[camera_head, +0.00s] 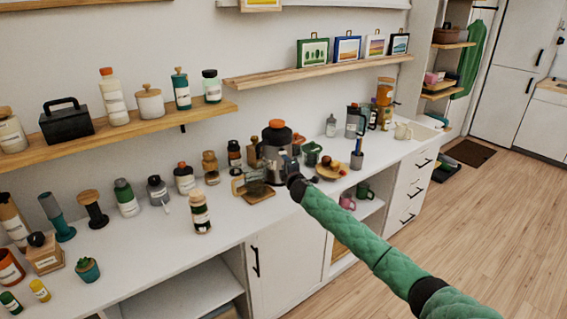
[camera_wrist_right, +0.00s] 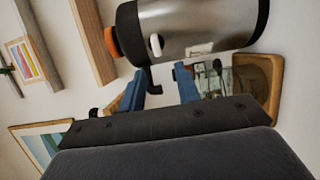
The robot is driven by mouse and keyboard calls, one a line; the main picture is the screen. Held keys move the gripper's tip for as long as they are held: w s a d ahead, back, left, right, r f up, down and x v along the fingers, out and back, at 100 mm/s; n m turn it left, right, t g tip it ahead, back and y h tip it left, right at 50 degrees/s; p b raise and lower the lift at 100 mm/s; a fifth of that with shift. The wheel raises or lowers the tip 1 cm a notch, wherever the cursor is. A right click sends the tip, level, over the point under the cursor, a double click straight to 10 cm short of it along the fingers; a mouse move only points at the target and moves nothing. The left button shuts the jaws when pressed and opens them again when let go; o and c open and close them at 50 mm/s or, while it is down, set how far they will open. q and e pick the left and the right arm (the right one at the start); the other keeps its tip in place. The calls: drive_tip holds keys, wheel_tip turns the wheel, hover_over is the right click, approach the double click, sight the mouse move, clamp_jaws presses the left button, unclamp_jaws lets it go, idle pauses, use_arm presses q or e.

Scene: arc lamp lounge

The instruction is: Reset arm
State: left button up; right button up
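My right arm, in a green quilted sleeve, reaches over the white counter from the lower right in the head view. My right gripper (camera_head: 289,176) is beside a steel jug (camera_head: 272,152) with a black band and an orange cap. In the wrist view the two blue fingers of the gripper (camera_wrist_right: 160,84) stand apart, close to the jug (camera_wrist_right: 195,26). A small black part of the jug shows near the gap between them; I cannot tell whether they touch it. The jug appears sideways there. My left gripper is not in view.
A wooden board (camera_head: 258,195) with a glass item lies beside the jug. A wooden bowl (camera_head: 331,171) and several jars stand near on the counter (camera_head: 150,240). Two wall shelves (camera_head: 310,73) hang above.

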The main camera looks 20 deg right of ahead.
drive_tip(key=s+a+f+m+g, duration=0.3)
drive_tip(key=s+f+m+g, duration=0.15)
drive_tip(key=s+f, duration=0.7)
drive_tip(key=s+a+f+m+g, duration=0.3)
drive_tip(key=s+f+m, duration=0.2)
drive_tip(key=s+f, duration=0.65)
drive_tip(key=s+a+f+m+g, duration=0.3)
drive_tip(key=s+f+m+g, duration=0.15)
drive_tip(key=s+f, duration=0.75)
drive_tip(key=s+a+f+g, duration=0.1)
drive_tip(key=s+f, duration=0.6)
drive_tip(key=s, duration=0.6)
drive_tip(key=s+a+f+m+g, duration=0.1)
drive_tip(key=s+a+f+g, duration=0.1)
drive_tip(key=s+f, duration=0.5)
drive_tip(key=s+a+f+m+g, duration=0.1)
drive_tip(key=s+f, duration=0.6)
drive_tip(key=s, duration=1.3)
drive_tip(key=shift+a+f+g+y, duration=0.15)
drive_tip(key=shift+g+y, duration=0.15)
drive_tip(key=shift+g, duration=0.1)
